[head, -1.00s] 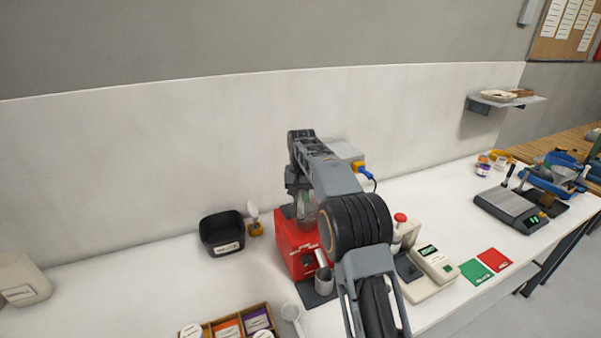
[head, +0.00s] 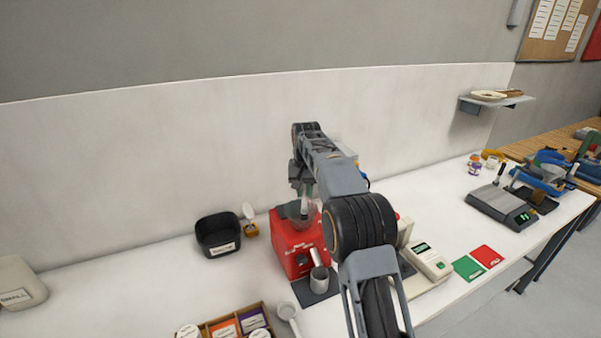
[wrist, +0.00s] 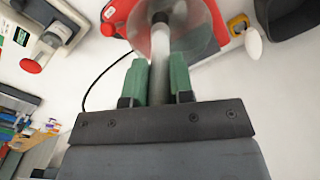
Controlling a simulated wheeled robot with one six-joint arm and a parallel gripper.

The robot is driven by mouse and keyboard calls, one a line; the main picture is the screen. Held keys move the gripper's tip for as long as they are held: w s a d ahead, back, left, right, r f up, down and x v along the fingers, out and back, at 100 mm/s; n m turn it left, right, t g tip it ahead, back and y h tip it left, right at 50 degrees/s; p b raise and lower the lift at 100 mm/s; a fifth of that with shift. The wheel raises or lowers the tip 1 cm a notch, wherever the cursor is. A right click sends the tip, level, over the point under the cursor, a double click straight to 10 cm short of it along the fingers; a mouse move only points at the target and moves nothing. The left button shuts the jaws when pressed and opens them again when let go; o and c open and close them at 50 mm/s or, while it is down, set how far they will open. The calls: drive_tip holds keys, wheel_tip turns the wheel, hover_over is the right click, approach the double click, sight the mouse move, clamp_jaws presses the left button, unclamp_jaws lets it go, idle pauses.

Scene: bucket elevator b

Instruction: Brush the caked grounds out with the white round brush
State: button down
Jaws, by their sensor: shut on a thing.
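The red grinder (head: 296,245) stands on the white bench with a clear bowl-like hopper (head: 290,211) on top. In the wrist view the red rim and clear hopper (wrist: 200,22) lie just beyond my fingers. My gripper (wrist: 160,78) has green fingers shut on a pale round-handled brush (wrist: 160,45) with a dark far end. In the head view my gripper (head: 303,186) is above the hopper, and the brush (head: 304,207) points down into it. The brush tip is blurred by the hopper. I cannot make out caked grounds.
A metal cup (head: 319,280) stands at the grinder's front. A black bin (head: 217,235) and a white round-headed tool in a yellow holder (head: 250,228) are to the left. A white scale-like device (head: 428,262) is to the right. A tray of labelled tubs (head: 240,322) is in front.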

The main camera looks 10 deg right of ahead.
drive_tip(key=shift+s+a+r, duration=0.1)
drive_tip(key=shift+a+r, duration=0.15)
drive_tip(key=shift+r, duration=0.35)
drive_tip(key=shift+d+r, duration=0.1)
drive_tip(key=shift+r, duration=1.9)
